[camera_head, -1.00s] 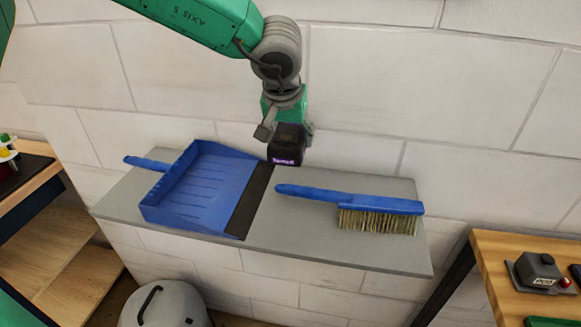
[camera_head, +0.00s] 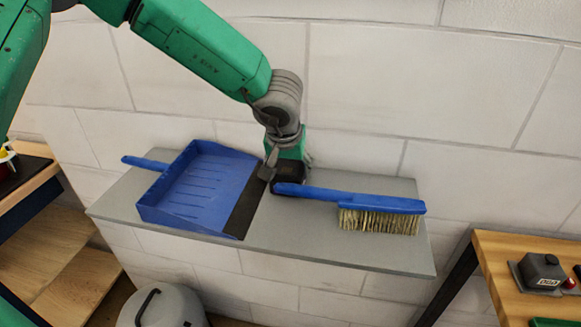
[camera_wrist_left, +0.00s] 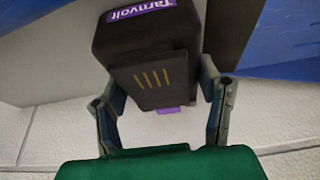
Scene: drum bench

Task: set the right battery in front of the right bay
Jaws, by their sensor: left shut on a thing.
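My left gripper (camera_head: 281,165) is low over the back of the grey shelf (camera_head: 295,235). It is shut on a black battery (camera_head: 290,173), which sits behind the brush handle in the head view, partly hidden by it. In the left wrist view the battery (camera_wrist_left: 150,50) is held between both fingers, with a purple Tarnvolt label and a row of metal contact strips showing. Whether the battery touches the shelf is hard to tell. I see no bay that I can identify. My right gripper is not in view.
A blue dustpan (camera_head: 190,190) lies left of the battery, close to it. A blue brush (camera_head: 385,206) lies in front and to the right. A wooden bench (camera_head: 500,250) with a dark device (camera_head: 542,272) stands at right. The white wall is close behind the shelf.

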